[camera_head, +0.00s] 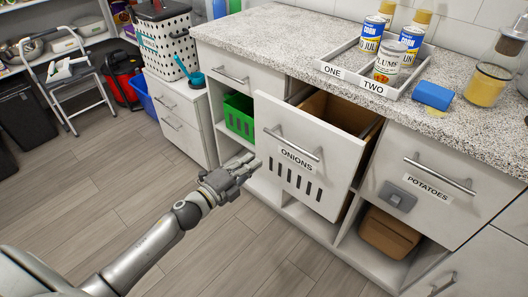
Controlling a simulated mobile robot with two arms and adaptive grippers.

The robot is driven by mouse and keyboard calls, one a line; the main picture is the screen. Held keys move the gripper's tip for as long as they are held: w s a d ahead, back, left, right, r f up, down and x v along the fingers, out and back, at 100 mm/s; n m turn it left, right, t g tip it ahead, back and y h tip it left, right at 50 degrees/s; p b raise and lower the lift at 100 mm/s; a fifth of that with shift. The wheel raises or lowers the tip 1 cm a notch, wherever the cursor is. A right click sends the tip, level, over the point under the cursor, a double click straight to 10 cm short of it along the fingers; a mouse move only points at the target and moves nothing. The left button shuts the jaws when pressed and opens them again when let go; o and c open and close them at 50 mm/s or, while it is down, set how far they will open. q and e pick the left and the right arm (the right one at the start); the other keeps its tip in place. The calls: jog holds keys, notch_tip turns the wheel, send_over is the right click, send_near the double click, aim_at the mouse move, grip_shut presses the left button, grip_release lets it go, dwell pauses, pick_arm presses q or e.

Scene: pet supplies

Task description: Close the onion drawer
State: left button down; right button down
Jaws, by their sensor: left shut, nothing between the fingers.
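The onion drawer (293,178) has a white front with an "ONIONS" label, a metal bar handle and several dark slots. It stands pulled out from the cabinet, and part of its brown inside shows. My left gripper (247,164) is shut and empty at the left edge of the drawer front, level with the slots. I cannot tell whether its fingertips touch the drawer. My right gripper is not in view.
The potatoes drawer (420,185) to the right is shut. A green basket (239,115) sits on an open shelf left of the onion drawer. The speckled counter (265,40) above carries a tray, cans and a blue sponge (433,95). The floor in front is clear.

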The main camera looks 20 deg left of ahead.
aim_at(270, 147)
pick_arm(q)
jog(key=x, duration=0.4)
jog(key=shift+w+d, duration=0.1)
jog(key=shift+w, duration=0.25)
jog(key=shift+w+d, duration=0.2)
jog(key=shift+w, duration=0.35)
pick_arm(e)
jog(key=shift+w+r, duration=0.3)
pick_arm(q)
jog(key=shift+w, duration=0.1)
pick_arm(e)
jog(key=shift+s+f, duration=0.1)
